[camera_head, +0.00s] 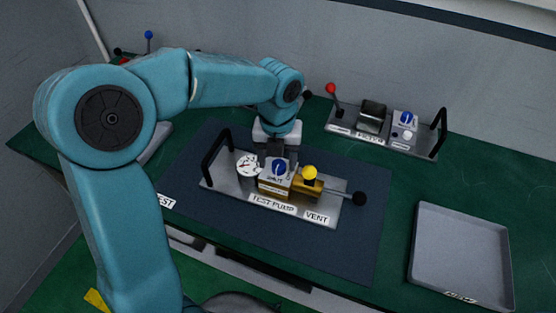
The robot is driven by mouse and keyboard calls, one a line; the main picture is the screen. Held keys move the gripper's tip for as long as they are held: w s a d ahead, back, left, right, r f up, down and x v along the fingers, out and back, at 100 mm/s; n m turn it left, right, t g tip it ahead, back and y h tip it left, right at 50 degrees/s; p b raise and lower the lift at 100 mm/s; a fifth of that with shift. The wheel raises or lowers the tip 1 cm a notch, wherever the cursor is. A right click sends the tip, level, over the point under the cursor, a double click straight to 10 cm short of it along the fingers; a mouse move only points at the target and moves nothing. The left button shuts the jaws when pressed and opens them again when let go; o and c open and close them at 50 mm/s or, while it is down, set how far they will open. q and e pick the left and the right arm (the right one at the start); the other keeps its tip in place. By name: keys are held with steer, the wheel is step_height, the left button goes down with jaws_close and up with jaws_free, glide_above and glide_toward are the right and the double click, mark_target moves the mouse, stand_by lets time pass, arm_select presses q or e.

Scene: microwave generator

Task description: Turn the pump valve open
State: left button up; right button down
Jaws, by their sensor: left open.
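The test pump (268,195) is a silver plate unit lying on a dark blue mat on the green bench, with a "TEST PUMP" label and a "VENT" label. On it are a white gauge (248,165), a blue knob (279,168) on a block with a small label, a yellow knob (310,172) on a brass body, and a black-ended lever (359,198). My left gripper (272,157) points down just behind the blue knob, open. Its fingertips are partly hidden behind the knob and block, so I cannot tell whether they touch. My right gripper is not in view.
A second unit (386,140) with a red-knobbed lever and another blue knob stands at the back. An empty grey tray (462,255) lies at the right. Black handles rise at the pump plate's left end and the second unit's right end. Green bench is clear between pump and tray.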

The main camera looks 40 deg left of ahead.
arm_select(q)
steer(key=shift+f, duration=0.4)
steer(key=shift+w+f, duration=0.35)
steer(key=shift+s+r, duration=0.1)
steer(key=shift+s, duration=0.2)
steer(key=c, duration=1)
steer(key=shift+d, duration=0.1)
steer(key=shift+c, duration=0.2)
